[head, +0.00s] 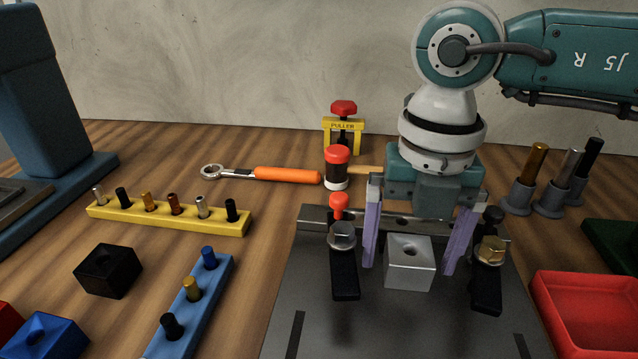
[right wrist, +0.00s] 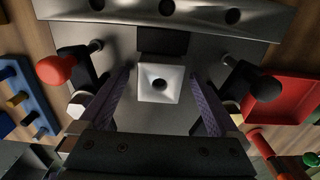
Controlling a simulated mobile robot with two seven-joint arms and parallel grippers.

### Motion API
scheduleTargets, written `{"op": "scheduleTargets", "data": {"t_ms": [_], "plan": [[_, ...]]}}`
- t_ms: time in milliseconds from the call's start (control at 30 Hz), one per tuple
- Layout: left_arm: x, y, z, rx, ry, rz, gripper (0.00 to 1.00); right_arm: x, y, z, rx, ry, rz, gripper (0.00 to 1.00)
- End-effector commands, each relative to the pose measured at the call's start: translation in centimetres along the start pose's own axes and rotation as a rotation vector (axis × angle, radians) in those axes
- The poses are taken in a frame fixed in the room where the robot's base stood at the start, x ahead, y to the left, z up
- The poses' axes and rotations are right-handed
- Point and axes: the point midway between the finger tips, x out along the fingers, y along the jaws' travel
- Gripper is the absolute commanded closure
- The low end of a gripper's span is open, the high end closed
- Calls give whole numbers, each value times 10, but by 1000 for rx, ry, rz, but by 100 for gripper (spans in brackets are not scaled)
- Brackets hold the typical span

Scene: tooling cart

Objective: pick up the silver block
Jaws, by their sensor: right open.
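The silver block (head: 409,266) is a cube with a round hole in its top. It sits on a dark grey fixture plate (head: 400,328), between two black clamps. In the right wrist view the silver block (right wrist: 160,82) lies between the fingers, nearer their tips. My right gripper (head: 412,262) points down with its two purple fingers apart, one on each side of the block. A gap shows between each finger and the block in the wrist view (right wrist: 160,95), so it is open and empty. My left gripper is not in view.
The left clamp (head: 344,270) has a red knob, and the right clamp (head: 487,280) a black one; both stand close outside the fingers. A red tray (head: 590,315) is at right. A black block (head: 108,270), yellow rack (head: 170,214) and blue rack (head: 190,305) are at left.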

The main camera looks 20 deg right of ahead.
Motion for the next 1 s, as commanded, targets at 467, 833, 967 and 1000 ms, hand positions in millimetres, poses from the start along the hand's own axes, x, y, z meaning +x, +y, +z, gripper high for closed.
{"op": "scheduleTargets", "data": {"t_ms": [467, 833, 967, 1000], "plan": [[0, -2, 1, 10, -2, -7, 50, -1, 0, 0, 0, 0, 1, 49], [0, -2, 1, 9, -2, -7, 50, -1, 0, 0, 0, 0, 1, 90], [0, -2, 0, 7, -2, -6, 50, -1, 0, 0, 0, 0, 1, 100], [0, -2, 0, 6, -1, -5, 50, -1, 0, 0, 0, 0, 1, 100]]}}
